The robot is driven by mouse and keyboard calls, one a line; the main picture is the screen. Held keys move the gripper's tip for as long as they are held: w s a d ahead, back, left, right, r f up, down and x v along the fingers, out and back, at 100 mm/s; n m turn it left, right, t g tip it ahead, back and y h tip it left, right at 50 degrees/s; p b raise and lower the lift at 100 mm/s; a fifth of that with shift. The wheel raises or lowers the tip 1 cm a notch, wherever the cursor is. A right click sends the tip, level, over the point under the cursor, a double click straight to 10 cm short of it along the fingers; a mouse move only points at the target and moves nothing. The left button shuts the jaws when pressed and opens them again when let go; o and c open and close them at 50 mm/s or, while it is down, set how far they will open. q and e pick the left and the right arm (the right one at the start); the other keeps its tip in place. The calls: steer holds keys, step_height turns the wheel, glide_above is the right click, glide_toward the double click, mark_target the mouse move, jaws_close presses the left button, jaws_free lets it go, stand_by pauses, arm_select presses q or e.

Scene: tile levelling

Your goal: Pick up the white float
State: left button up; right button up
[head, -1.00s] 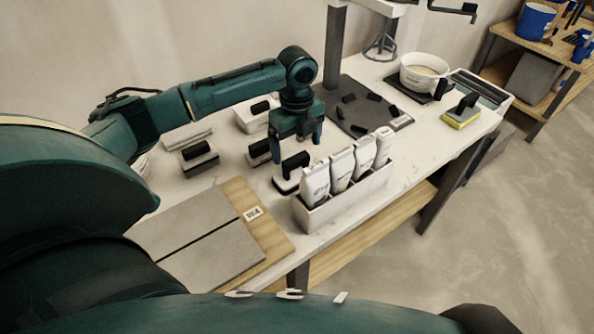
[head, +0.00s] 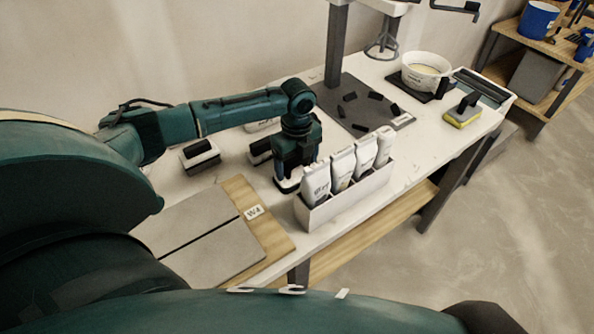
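A float with a white base (head: 287,186) and a black handle lies on the white bench, just behind the tube holder. My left gripper (head: 297,168) is down right over it, pointing downward. The fingers are at the handle and hide most of it; I cannot tell whether they are closed on it. The base appears to rest on the bench. Another black-handled float with a pale base (head: 201,157) lies to the left. A further dark-handled one (head: 260,151) sits just left of the gripper, partly hidden. My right gripper is not in view.
A white holder (head: 345,203) with several tubes stands close in front of the gripper. Grey tiles on a wooden board (head: 268,232) lie front left. A dark mat (head: 350,105) with black pieces, a white bucket (head: 425,72) and a yellow sponge float (head: 461,117) are farther right.

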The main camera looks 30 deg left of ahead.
arm_select(q)
steer(key=c, duration=1)
steer(key=shift+r, duration=0.1)
